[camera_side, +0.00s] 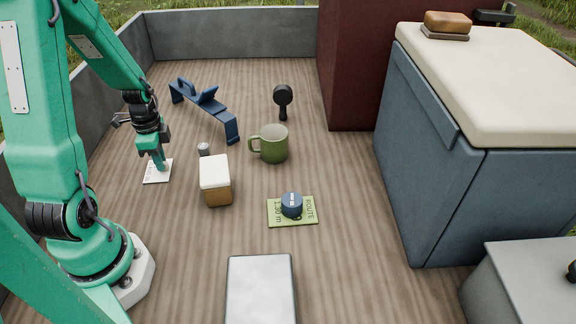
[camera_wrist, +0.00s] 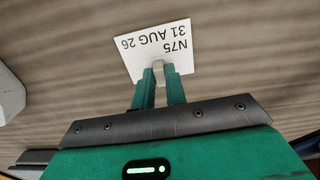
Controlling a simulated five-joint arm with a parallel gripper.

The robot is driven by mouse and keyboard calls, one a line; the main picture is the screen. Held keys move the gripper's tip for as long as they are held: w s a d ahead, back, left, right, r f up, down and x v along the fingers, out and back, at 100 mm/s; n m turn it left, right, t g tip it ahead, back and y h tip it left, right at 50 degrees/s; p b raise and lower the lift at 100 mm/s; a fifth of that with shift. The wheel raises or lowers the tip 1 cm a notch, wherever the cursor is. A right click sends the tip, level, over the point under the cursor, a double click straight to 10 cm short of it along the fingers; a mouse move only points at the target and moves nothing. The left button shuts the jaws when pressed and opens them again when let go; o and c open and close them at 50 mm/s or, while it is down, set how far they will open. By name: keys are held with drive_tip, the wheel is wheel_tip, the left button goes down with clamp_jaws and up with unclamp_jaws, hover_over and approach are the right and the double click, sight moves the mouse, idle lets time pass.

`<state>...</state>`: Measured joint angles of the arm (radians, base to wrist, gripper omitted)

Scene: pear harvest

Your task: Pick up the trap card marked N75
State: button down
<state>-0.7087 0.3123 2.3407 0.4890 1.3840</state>
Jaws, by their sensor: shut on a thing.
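The white trap card (camera_side: 156,174) is at the left of the wooden floor, under my gripper (camera_side: 163,165). In the wrist view the card (camera_wrist: 138,50) reads "N75" and "31 AUG 26", upside down. A small pale tab (camera_wrist: 158,66) stands on the card near its edge. My gripper's green fingers (camera_wrist: 159,75) are shut on this tab. Whether the card touches the floor or is slightly raised I cannot tell.
A white-topped sponge-like block (camera_side: 215,182) and a small grey cylinder (camera_side: 204,149) are right of the card. A grey wall (camera_side: 230,33) bounds the back.

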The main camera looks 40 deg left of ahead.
drive_tip(key=shift+r, duration=2.05)
drive_tip(key=w+d+r, duration=0.2)
drive_tip(key=d+r, duration=0.4)
drive_tip(key=d, duration=0.5)
drive_tip(key=shift+d+r, duration=0.3)
drive_tip(key=shift+r, duration=0.1)
